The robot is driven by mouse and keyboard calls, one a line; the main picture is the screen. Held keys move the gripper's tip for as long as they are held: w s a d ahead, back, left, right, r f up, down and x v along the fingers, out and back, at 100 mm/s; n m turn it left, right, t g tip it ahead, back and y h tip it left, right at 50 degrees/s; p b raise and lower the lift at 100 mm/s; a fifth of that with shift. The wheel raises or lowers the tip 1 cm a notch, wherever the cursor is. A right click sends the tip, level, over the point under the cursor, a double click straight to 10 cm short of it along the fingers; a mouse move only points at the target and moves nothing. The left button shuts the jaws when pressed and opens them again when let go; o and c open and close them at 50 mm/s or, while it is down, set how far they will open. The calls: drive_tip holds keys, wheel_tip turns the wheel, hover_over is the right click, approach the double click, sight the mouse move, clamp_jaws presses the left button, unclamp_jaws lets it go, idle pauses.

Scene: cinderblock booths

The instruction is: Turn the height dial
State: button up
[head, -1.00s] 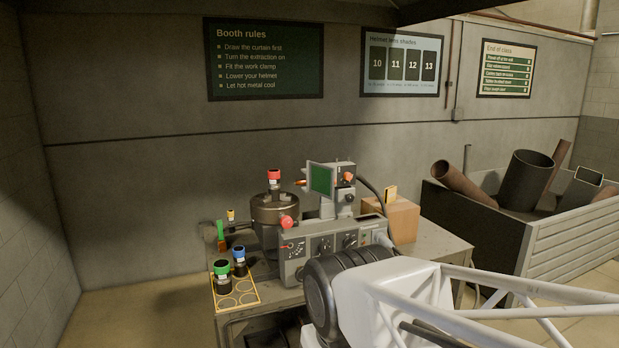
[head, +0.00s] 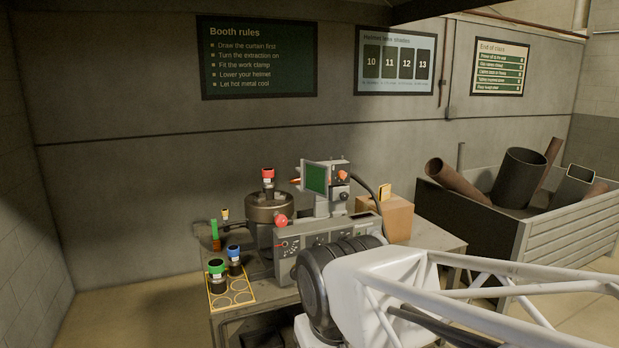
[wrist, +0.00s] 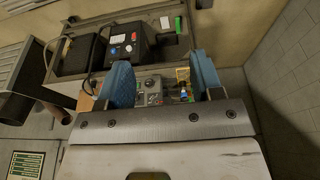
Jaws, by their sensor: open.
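A grey control box (head: 287,262) with a row of dials on its front stands on the workbench. A red ball knob (head: 281,221) is at its upper left. My arm hides the lower right part of its front. Behind it stands a device with a green screen (head: 316,178) and an orange knob (head: 342,175). I cannot tell which of these is the height dial. In the wrist view, my gripper (wrist: 162,64) is open, its two blue fingers apart and nothing held. A grey panel with round dials (wrist: 150,84) shows between the fingers. My gripper is not visible in the head view.
A metal pot (head: 267,207) with a red-topped canister (head: 268,176) stands left of the screen device. Green and blue canisters stand on a yellow-edged tray (head: 243,304) at the bench's left. A cardboard box (head: 397,220) is at right. A scrap bin (head: 560,240) holds pipes.

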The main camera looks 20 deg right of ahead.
drive_tip(key=w+d+r+n+t+h, duration=0.1)
drive_tip(key=w+d+r+n+t, duration=0.2)
drive_tip(key=w+d, duration=0.8)
drive_tip(key=w+d+r+n+t+h, duration=0.1)
drive_tip(key=w+d+r+n+t, duration=0.15)
drive_tip(key=w, duration=1.65)
drive_tip(key=w+d+r+n+t+h, duration=0.1)
drive_tip(key=w+d+r+n+t, duration=0.25)
drive_tip(key=w+d, duration=0.75)
drive_tip(key=n+t+y, duration=0.3)
drive_tip(key=n+t, duration=0.2)
drive_tip(key=n, duration=0.6)
approach(343, 176)
drive_tip(key=w, duration=0.1)
drive_tip(key=shift+w+d+f, duration=0.1)
drive_tip(key=shift+f, duration=0.05)
drive_tip(key=shift+w, duration=0.1)
drive_tip(key=shift+w+f, duration=0.2)
drive_tip(key=shift+w, duration=3.6)
drive_tip(key=shift+c, duration=0.3)
